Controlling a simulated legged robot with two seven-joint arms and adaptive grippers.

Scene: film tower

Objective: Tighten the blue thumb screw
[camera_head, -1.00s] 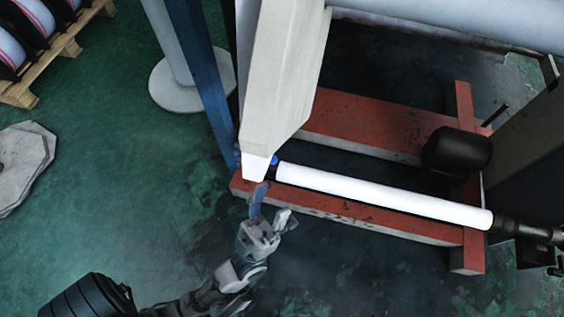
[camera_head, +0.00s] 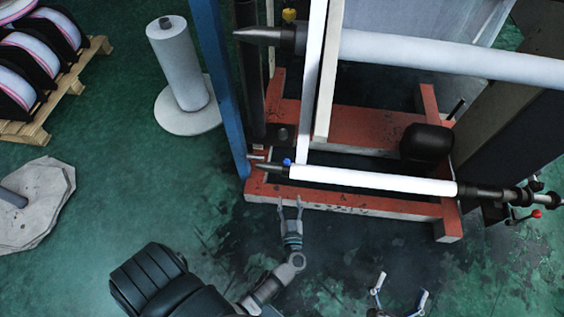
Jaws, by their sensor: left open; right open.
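The blue thumb screw (camera_head: 287,162) is a small blue spot at the left end of the lower white roll (camera_head: 372,181), beside a dark pointed shaft tip (camera_head: 268,169). My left gripper (camera_head: 290,203) is open and empty, pointing up the picture at the front of the red base, below the screw and apart from it. My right gripper (camera_head: 400,290) is open and empty at the bottom edge, well to the right of and below the screw.
The red base frame (camera_head: 360,205) runs under the roll, with a blue upright (camera_head: 220,90) at its left. A larger upper roll (camera_head: 450,58) lies above. A red-tipped lever (camera_head: 537,213) is at the right.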

